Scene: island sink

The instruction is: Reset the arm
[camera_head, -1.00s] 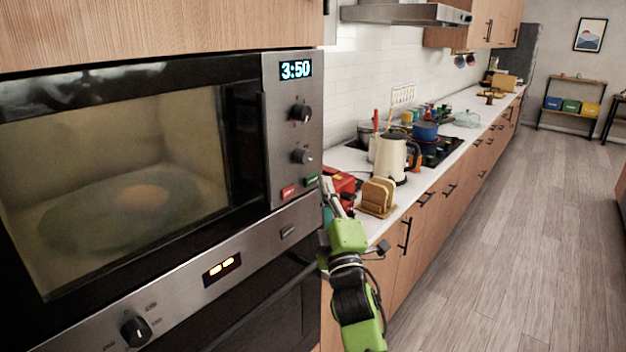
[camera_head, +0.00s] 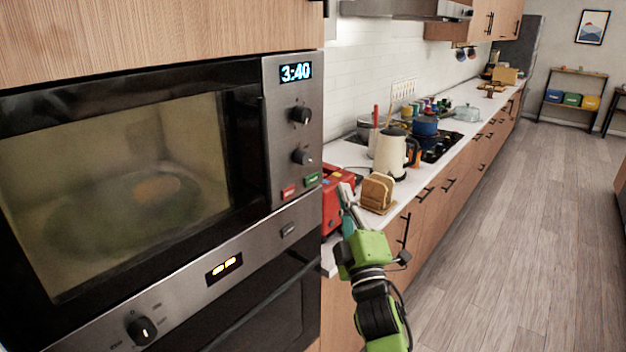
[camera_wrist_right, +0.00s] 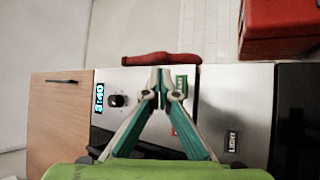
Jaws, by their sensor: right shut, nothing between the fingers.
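My right gripper (camera_head: 346,196) shows in the head view, right of the microwave's control panel, in front of the counter with the red toaster. Its fingers are shut and hold nothing. In the right wrist view its fingertips (camera_wrist_right: 161,88) meet in front of the microwave panel, close to the green button (camera_wrist_right: 182,84) in the picture. The microwave (camera_head: 125,160) fills the left of the head view. Its door is shut, its inside is lit and its display (camera_head: 295,72) reads 3:40. My left gripper is not in view.
A red toaster (camera_head: 335,207), toast in a wooden rack (camera_head: 377,191) and a cream kettle (camera_head: 390,153) stand on the white counter (camera_head: 440,165) near my right arm. The wooden floor (camera_head: 520,230) to the right is clear.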

